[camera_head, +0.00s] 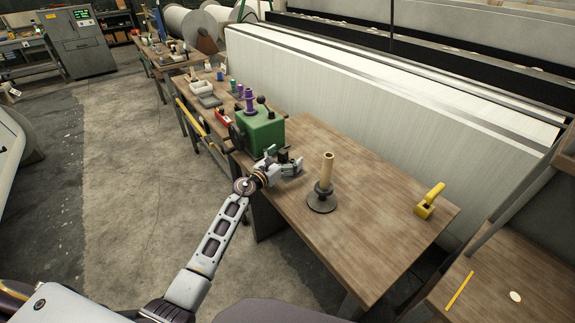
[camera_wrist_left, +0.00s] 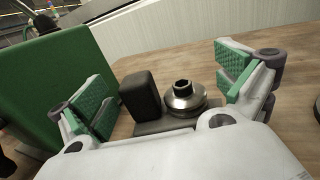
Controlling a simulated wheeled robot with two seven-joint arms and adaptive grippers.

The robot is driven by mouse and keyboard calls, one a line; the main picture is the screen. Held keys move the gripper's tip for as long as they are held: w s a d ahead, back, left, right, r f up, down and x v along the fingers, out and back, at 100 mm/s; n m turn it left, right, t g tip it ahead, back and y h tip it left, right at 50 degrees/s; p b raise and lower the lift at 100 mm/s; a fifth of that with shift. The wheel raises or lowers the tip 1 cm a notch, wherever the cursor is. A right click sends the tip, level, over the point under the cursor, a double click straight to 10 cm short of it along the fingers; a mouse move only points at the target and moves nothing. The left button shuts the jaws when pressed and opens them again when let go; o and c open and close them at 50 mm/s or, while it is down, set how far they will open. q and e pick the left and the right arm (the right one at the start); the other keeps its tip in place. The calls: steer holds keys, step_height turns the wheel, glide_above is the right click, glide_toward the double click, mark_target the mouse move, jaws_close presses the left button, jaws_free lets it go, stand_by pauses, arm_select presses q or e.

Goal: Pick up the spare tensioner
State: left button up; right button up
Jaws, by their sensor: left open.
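The spare tensioner (camera_wrist_left: 183,98) appears to be the small part with a shiny round metal disc and hex nut beside a dark upright block, on a dark base. It sits on the wooden table between the fingers of my left gripper (camera_wrist_left: 165,92) in the left wrist view. The green-padded fingers are open, with a gap on both sides of the part. In the head view my left gripper (camera_head: 283,162) is at the table's left edge beside the green box, and it mostly hides the part. My right gripper is not in view.
The green box (camera_head: 262,132) with a black knob stands close by the left gripper. A tan tube on a dark round stand (camera_head: 325,192) is to the right. A yellow tool (camera_head: 430,200) lies farther right. The wooden table (camera_head: 375,225) is bare between them.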

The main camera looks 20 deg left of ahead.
arm_select(q)
steer(key=shift+w+d, duration=0.15)
steer(key=shift+w, duration=0.25)
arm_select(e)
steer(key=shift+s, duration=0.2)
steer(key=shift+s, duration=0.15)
arm_select(q)
steer(key=c, duration=1.2)
steer(key=shift+c, duration=0.2)
steer(key=shift+r, duration=0.2)
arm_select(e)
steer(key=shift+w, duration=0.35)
